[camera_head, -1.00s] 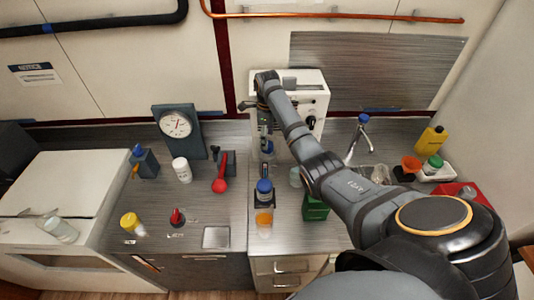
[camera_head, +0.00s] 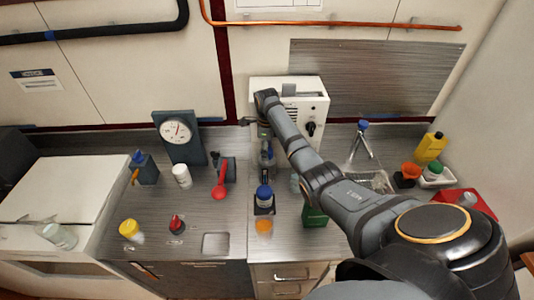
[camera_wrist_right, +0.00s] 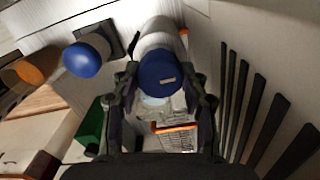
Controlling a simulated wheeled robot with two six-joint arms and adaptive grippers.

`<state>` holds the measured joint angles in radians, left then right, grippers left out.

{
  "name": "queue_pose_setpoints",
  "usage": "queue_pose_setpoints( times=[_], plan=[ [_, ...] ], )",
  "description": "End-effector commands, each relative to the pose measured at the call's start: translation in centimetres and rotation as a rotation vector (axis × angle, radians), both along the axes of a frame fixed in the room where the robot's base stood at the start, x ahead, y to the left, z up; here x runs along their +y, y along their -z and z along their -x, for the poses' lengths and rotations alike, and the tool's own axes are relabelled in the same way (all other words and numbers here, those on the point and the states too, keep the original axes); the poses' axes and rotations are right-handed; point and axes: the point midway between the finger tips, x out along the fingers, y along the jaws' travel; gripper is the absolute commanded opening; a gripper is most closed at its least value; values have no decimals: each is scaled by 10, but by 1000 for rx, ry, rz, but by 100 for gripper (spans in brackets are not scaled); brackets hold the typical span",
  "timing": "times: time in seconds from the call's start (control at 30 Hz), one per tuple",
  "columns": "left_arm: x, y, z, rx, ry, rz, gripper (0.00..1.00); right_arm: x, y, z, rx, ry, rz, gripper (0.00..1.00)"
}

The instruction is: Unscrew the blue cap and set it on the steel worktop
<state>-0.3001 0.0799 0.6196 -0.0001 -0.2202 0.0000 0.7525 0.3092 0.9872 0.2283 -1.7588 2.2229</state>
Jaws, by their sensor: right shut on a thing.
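My right gripper (camera_head: 267,157) points down in front of the white machine in the head view. In the right wrist view its two fingers (camera_wrist_right: 162,80) are shut on a blue cap (camera_wrist_right: 160,73), one on each side. A whitish bottle (camera_wrist_right: 158,35) stands directly beneath the cap; I cannot tell whether its thread is still engaged. In the head view the arm and fingers hide most of the cap. A second blue-capped bottle (camera_head: 264,192) stands apart, nearer the front, on the steel worktop (camera_head: 235,215). My left gripper is not in view.
The white machine (camera_head: 312,95) stands close behind the gripper. A green box (camera_head: 314,216) lies under my forearm, and an orange-topped jar (camera_head: 264,226) is at the front. Bare steel lies between the ladle and the front edge.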

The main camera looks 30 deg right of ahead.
Motion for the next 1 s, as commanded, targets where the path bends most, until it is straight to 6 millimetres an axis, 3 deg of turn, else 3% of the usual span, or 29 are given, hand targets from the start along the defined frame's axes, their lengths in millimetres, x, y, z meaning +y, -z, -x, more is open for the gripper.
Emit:
queue_pose_setpoints(
  times=[0.2,0.4,0.7,0.8,1.0],
  plan=[
    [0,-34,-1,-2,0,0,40,1,-7,1,3,-350,-1,16],
    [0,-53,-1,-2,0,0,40,0,-5,1,3,-763,-1,16],
    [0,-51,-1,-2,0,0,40,0,0,0,0,-1361,0,16],
    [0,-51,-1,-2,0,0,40,0,0,0,1,-1464,-1,16],
    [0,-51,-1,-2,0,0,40,0,0,0,0,-1490,0,16]
  ],
)
